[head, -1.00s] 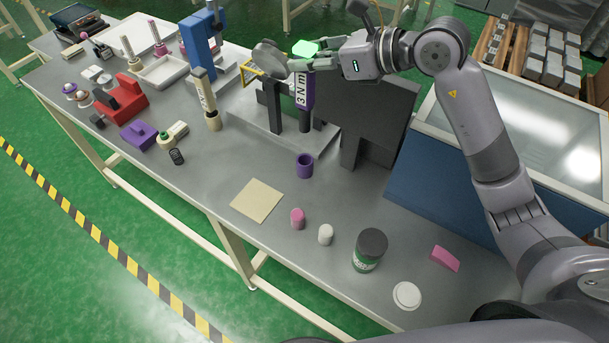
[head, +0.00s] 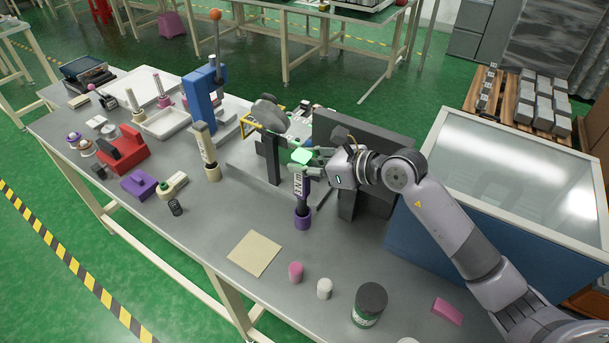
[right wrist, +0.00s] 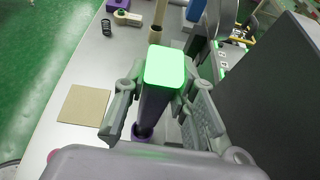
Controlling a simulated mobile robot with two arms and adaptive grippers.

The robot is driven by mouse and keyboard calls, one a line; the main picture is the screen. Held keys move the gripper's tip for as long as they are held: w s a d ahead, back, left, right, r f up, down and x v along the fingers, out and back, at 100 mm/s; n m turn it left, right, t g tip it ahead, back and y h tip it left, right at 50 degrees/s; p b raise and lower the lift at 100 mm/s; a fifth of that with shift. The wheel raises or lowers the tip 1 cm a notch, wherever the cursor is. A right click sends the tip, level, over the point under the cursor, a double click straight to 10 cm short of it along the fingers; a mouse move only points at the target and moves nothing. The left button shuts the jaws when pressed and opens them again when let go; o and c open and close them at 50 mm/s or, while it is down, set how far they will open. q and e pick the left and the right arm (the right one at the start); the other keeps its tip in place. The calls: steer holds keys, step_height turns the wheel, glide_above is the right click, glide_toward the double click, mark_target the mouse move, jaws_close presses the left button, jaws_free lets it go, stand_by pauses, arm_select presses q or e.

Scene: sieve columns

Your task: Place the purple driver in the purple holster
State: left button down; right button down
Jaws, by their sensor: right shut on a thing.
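The purple driver (head: 301,186), with a 3Nm label and a glowing green top, stands nearly upright in the head view. My right gripper (head: 308,166) is shut on it near the top. In the right wrist view, the fingers of that gripper lie on both sides of the driver (right wrist: 153,108). The purple holster (head: 302,220) stands on the table directly below. The driver's lower end meets the holster's mouth and looks inside it, though how deep is hidden. Part of the holster's rim shows in the right wrist view (right wrist: 142,135). My left gripper is not in view.
A dark upright panel (head: 378,150) stands just right of the driver. A dark post (head: 271,160) stands to its left, and a cream driver (head: 204,145) stands further left. A tan square (head: 254,253), a pink cylinder (head: 296,272) and a white cylinder (head: 324,288) lie in front.

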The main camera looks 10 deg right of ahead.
mark_target(308, 179)
step_height(308, 179, down, 4)
steer(key=shift+f, duration=0.2)
steer(key=shift+f, duration=0.2)
steer(key=c, duration=1.3)
jaws_free()
